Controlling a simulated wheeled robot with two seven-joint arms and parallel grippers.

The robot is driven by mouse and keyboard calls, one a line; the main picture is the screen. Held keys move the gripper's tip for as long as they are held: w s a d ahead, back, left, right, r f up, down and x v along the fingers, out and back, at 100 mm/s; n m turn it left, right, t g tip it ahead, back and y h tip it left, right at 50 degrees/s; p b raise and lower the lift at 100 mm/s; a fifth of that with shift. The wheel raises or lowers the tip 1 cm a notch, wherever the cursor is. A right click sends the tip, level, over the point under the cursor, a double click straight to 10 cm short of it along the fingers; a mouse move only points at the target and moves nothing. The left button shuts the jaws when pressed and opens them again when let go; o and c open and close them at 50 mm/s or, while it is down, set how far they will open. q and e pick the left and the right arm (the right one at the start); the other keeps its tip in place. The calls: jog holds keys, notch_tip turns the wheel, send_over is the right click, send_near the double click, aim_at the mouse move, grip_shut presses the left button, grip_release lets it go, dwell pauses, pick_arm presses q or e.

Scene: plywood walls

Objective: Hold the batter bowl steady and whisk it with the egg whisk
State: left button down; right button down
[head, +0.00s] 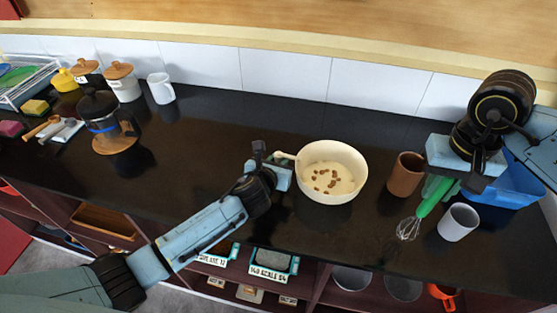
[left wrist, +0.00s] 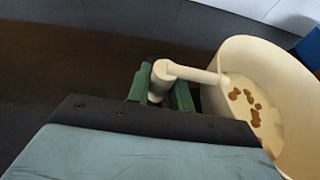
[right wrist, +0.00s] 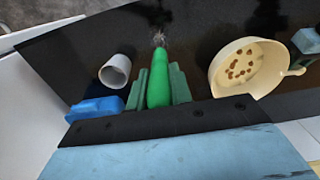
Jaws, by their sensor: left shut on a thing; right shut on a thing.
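The cream batter bowl (head: 332,195) stands on the black counter, with pale batter and several brown lumps inside. Its handle (left wrist: 190,73) points left. My left gripper (head: 278,170) is shut on that handle; the green fingers (left wrist: 160,90) show on both sides of it. The egg whisk (head: 421,213) has a green handle and wire loops (head: 408,229). My right gripper (head: 445,183) is shut on the green handle (right wrist: 158,82). The whisk tilts down to the left, right of the bowl and apart from it. Whether its loops touch the counter I cannot tell.
A brown cup (head: 405,174) stands between bowl and right gripper. A grey-white cup (head: 458,222) stands right of the whisk, near a blue bin (head: 512,188). A coffee press (head: 104,120), jars and white mug (head: 160,88) are far left.

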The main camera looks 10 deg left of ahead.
jog(key=w+a+r+t+y, duration=0.1)
jog(key=w+a+r+t, duration=0.15)
jog(key=a+r, duration=0.45)
jog(key=w+a+r+t+y, duration=0.2)
jog(key=w+a+r, duration=0.15)
jog(key=a, duration=0.45)
notch_tip(320, 180, down, 11)
jog(key=shift+s+a+f, duration=0.15)
jog(key=shift+s+f, duration=0.05)
jog(key=shift+s, duration=0.1)
dwell(0.7)
dwell(0.5)
